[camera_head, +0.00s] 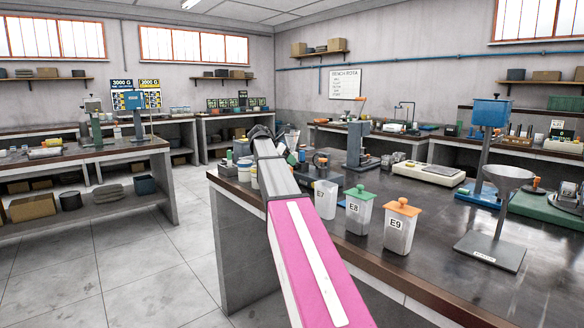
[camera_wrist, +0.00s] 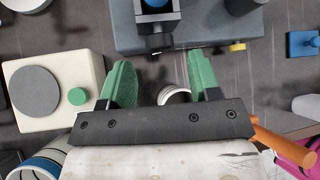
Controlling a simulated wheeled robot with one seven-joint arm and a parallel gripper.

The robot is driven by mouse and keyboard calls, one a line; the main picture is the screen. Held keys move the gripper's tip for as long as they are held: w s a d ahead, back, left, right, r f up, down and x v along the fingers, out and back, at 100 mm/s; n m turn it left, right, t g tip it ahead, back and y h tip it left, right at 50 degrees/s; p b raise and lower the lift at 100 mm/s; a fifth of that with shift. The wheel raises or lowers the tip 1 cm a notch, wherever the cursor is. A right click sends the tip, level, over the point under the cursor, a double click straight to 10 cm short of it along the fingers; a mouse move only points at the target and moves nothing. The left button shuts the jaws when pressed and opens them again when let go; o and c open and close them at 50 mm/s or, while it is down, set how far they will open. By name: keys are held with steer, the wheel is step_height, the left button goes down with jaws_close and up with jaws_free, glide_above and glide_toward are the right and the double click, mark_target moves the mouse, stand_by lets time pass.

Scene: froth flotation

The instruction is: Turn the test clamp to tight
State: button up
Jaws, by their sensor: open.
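My gripper (camera_wrist: 161,75) is open, its two green fingers spread apart in the wrist view. No object is clamped between them; a white round vessel (camera_wrist: 174,96) shows behind and below the gap. Beyond the fingertips is a grey base (camera_wrist: 215,30) with a dark block (camera_wrist: 157,15) carrying a blue round part and a small yellow knob (camera_wrist: 237,47). I cannot tell for sure which part is the test clamp, or how it is set. In the head view a grey upright stand (camera_head: 357,145) stands past my arm; my fingers are not clearly seen there.
A cream device (camera_wrist: 55,85) with a grey disc and green knob lies left of the fingers. A funnel stand (camera_head: 497,247) is at right. Open floor lies left.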

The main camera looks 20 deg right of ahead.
mark_target(295, 167)
steer(key=shift+x, duration=1.8)
steer(key=c, duration=0.9)
steer(key=shift+c, duration=0.2)
steer(key=shift+s, duration=0.1)
steer(key=t, duration=0.1)
steer(key=m+t+y, duration=0.1)
steer(key=shift+s+m+t, duration=0.2)
steer(key=shift+m+t, duration=0.1)
steer(key=shift+t, duration=0.1)
steer(key=shift+d+m+t+y, duration=0.1)
steer(key=shift+m+t+y, duration=0.55)
steer(key=shift+t, duration=0.65)
steer(key=shift+m, duration=0.25)
